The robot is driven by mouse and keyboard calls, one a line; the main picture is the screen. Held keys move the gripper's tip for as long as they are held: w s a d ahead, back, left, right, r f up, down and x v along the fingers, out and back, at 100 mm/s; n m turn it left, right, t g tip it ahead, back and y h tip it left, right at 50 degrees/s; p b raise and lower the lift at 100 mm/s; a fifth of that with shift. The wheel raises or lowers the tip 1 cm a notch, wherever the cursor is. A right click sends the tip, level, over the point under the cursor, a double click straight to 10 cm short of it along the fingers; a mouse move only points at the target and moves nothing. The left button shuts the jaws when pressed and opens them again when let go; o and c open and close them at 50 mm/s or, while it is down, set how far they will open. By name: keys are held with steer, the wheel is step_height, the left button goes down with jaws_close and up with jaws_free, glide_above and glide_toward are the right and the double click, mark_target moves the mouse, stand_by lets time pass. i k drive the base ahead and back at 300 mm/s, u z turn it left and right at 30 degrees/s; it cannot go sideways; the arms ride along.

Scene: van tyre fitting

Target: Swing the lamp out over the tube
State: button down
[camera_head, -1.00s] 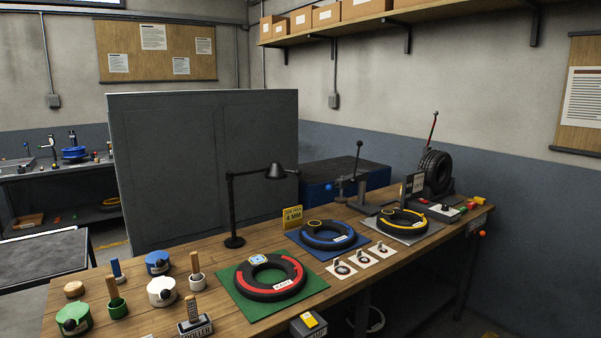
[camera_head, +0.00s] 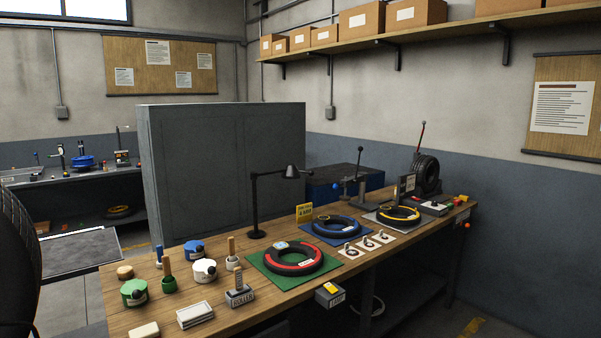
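The black lamp (camera_head: 254,205) stands upright on its round base at the back of the bench. Its jointed arm reaches right, and its shade (camera_head: 291,171) shows high above the back of the bench. A black tube with red bands (camera_head: 318,262) lies on a green mat (camera_head: 262,266) in front of the lamp. A blue-banded tube (camera_head: 340,235) lies on a blue mat to its right, and a yellow-banded tube (camera_head: 416,216) lies on a grey mat farther right. My gripper is not in view.
A grey partition (camera_head: 225,165) stands behind the bench. Pots, brushes and a roller (camera_head: 239,297) crowd the bench's left part. A yellow sign (camera_head: 304,212) stands near the lamp. A large dark ridged shape (camera_head: 15,265), unclear, fills the left edge. A shelf of boxes hangs above.

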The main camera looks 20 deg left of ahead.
mark_target(290, 172)
steer(key=z, duration=0.3)
steer(key=k, duration=0.2)
steer(key=u, duration=1.2)
steer(key=i, duration=1.1)
